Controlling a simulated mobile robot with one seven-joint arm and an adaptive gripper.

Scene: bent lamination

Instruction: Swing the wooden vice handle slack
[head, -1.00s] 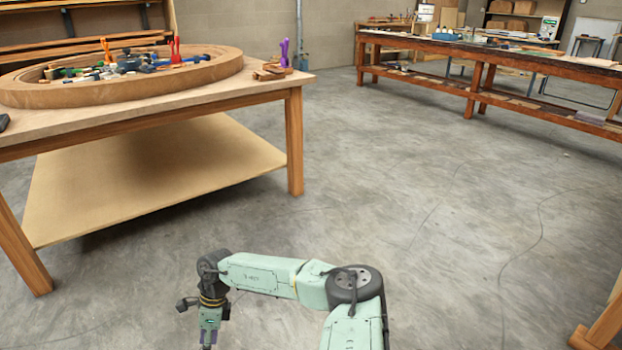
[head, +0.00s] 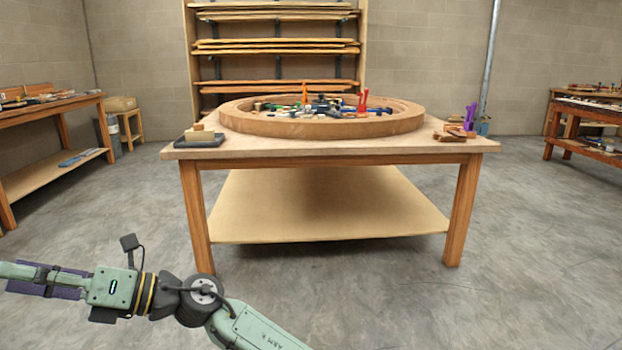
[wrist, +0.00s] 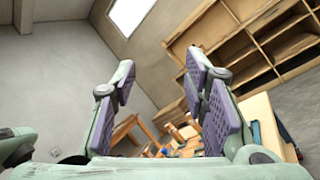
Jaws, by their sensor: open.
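I cannot make out a vice or a wooden vice handle in either view. My gripper (head: 30,275) is at the lower left of the head view, stretched out level toward the left edge, over the floor and in front of the benches. In the wrist view my gripper (wrist: 165,92) has its two purple-padded fingers wide apart with nothing between them. Cluttered benches (wrist: 180,140) show small and far off beyond the fingers, tilted in the picture.
A wooden table (head: 330,146) with a large curved wooden ring (head: 290,128) and several clamps stands ahead. A low shelf board spans its legs. Another bench (head: 50,104) stands at left, one (head: 590,110) at far right. The concrete floor (head: 370,295) between is clear.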

